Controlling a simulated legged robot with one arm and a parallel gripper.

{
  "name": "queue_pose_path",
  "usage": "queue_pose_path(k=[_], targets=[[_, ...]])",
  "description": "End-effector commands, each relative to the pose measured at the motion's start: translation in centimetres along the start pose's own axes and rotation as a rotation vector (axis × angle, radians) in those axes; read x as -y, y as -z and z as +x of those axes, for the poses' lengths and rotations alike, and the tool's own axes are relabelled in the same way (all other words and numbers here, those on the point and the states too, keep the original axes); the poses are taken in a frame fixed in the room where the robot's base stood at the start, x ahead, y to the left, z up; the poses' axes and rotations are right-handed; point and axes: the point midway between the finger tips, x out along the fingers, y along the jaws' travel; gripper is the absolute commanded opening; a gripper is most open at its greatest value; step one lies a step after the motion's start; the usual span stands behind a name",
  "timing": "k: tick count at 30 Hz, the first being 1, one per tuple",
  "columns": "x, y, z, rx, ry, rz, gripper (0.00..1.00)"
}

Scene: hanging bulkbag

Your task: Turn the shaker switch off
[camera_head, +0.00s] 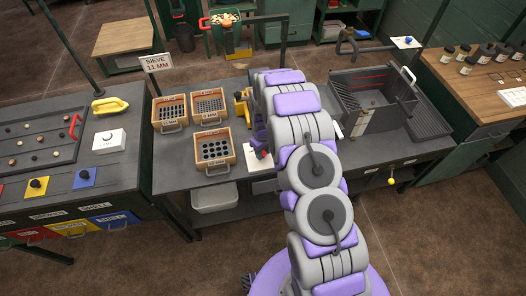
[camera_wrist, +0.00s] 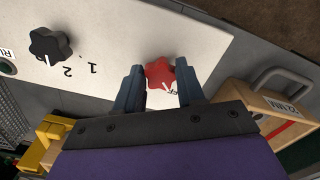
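A red star-shaped knob (camera_wrist: 160,73) sits on a white panel (camera_wrist: 115,40) in the wrist view. A black star-shaped knob (camera_wrist: 50,44) is on the same panel, with the marks 1 and 2 beside it. My gripper (camera_wrist: 161,82) has one dark finger on each side of the red knob. The knob nearly fills the gap; I cannot tell whether the fingers touch it. A white mark shows on the knob's near side, with a partly hidden label by it. In the head view the white panel (camera_head: 262,171) lies on the bench, partly behind my arm.
Wooden sieve boxes (camera_head: 213,149) stand left of the panel on the bench. One box (camera_wrist: 275,112) is close to the right of my gripper in the wrist view. A yellow part (camera_wrist: 42,140) is at lower left. A grey metal bin (camera_head: 372,97) stands right of my arm.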

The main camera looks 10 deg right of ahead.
Motion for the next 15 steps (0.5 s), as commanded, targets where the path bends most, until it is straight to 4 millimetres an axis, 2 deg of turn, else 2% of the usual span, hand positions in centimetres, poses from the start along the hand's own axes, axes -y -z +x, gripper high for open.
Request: queue_pose_path(k=[1,8,15], targets=[[-0.19,0.41,-0.28,-0.011,-0.006,-0.001,0.42],[-0.08,0.18,-0.17,-0.006,-0.003,0.000,0.64],[-0.04,0.08,-0.16,-0.003,-0.002,0.000,0.64]])
